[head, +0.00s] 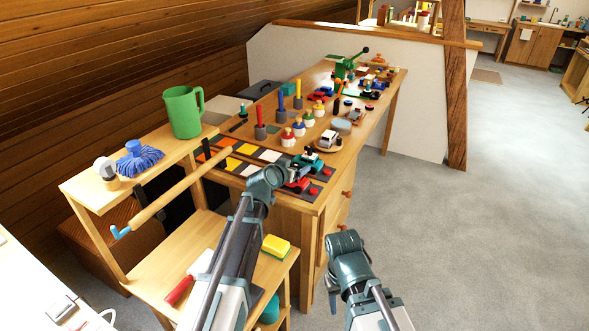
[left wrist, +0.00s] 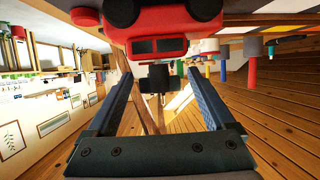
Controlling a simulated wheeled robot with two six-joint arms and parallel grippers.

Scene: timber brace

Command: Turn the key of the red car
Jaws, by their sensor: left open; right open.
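The red car (head: 299,186) stands at the near right end of the long workbench. In the left wrist view the red car (left wrist: 158,48) fills the top, close up, with dark windows and black wheels. A dark key (left wrist: 157,82) sticks out from the car between the two fingers. My left gripper (left wrist: 158,92) is open, with a finger on each side of the key and gaps visible. In the head view my left gripper (head: 287,177) is beside the car and partly hides it. My right gripper (head: 333,296) is open, low, right of the workbench, away from the car.
A mat with coloured squares (head: 238,164) and several pegs and figures lie behind the car. A small white vehicle (head: 328,140) stands beyond it. A side shelf holds a green jug (head: 184,112) and blue brush (head: 137,158). Floor to the right (head: 440,240) is clear.

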